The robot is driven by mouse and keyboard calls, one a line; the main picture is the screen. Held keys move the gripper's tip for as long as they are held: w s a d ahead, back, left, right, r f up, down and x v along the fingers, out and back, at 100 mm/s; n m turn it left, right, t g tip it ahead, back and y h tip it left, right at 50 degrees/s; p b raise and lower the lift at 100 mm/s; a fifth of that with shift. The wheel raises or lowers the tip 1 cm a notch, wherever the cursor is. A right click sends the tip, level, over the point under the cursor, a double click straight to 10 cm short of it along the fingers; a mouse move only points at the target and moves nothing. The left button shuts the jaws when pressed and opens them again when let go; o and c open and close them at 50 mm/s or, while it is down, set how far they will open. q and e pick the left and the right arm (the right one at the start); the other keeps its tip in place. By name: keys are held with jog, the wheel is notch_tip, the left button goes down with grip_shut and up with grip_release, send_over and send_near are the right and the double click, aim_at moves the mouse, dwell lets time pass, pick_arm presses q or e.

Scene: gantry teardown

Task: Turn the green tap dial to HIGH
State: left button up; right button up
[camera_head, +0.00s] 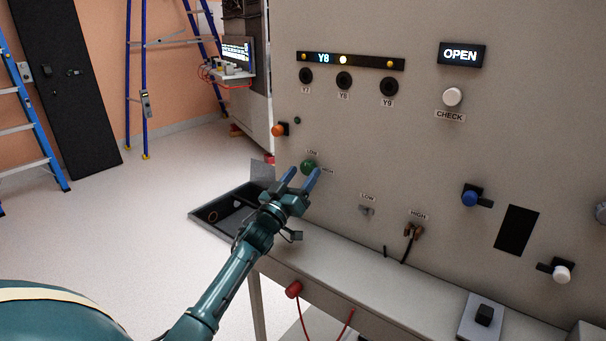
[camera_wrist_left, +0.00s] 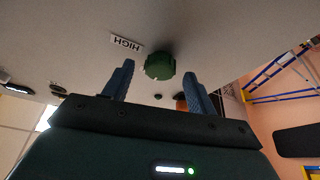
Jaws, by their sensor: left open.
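The green tap dial (camera_head: 308,166) is a round knob on the grey panel, with a LOW label (camera_head: 312,153) above it and a HIGH label (camera_head: 328,170) to its right. My left gripper (camera_head: 301,177) is open just in front of the dial, its blue fingers pointing at the panel. In the left wrist view the green dial (camera_wrist_left: 160,66) shows just beyond and between the two fingertips, with a HIGH label (camera_wrist_left: 127,43) beside it. I cannot tell whether the fingers touch it. My right gripper is not in view.
An orange knob (camera_head: 279,130) sits on the panel left of the dial.

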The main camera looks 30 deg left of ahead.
pick_arm(q)
jog(key=shift+w+r, duration=0.25)
jog(key=shift+w, duration=0.3)
jog(key=c, duration=1)
